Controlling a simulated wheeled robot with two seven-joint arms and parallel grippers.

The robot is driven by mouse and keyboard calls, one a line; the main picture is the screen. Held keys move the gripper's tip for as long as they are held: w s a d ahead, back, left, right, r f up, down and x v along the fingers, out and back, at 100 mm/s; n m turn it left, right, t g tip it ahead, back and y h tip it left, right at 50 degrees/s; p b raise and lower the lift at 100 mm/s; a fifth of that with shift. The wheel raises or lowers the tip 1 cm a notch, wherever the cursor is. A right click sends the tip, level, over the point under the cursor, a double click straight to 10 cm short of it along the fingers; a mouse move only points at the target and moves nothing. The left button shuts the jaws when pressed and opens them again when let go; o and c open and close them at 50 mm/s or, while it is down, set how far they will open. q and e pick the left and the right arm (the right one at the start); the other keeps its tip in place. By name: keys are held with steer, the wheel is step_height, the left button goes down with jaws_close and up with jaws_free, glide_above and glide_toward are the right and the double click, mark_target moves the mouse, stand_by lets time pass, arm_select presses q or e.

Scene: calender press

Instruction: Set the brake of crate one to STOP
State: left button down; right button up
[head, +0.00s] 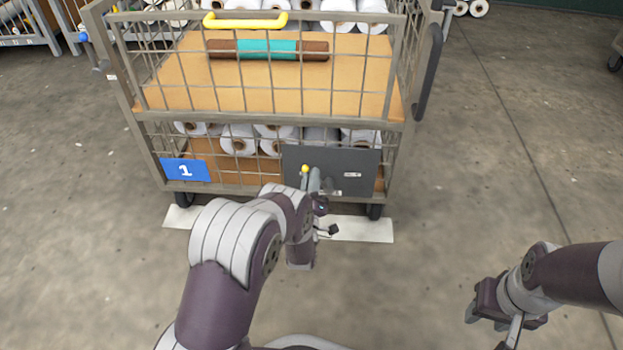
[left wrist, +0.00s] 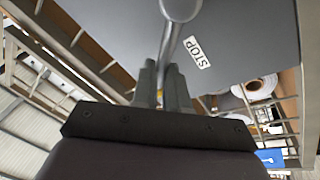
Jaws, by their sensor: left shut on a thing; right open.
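Crate one is a wire-mesh cart (head: 262,118) with a blue sign (head: 185,169) reading 1. A dark grey brake plate (head: 362,160) is on its lower front right. The brake lever, with a yellow knob (head: 305,168), stands at the plate's left part. My left gripper (head: 314,182) is at the lever; in the left wrist view its fingers (left wrist: 163,88) are shut on the grey lever rod (left wrist: 170,45). My right gripper (head: 480,312) is open and empty, away from the crate at the lower right.
The crate holds white rolls (head: 238,140) below and a teal and brown roll (head: 267,48) on its orange shelf. A yellow handle (head: 245,20) is at the top. A pale floor strip (head: 360,229) runs under the wheels. Floor at the right is clear.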

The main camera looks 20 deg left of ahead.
arm_select(q)
steer(key=shift+f, duration=0.1)
steer(key=c, duration=1.1)
jaws_free()
steer(key=shift+c, duration=0.2)
steer(key=shift+s, duration=0.15)
steer(key=p+v, duration=0.5)
steer(key=v, duration=0.7)
steer(key=shift+s+p, duration=0.25)
steer(key=shift+p, duration=0.05)
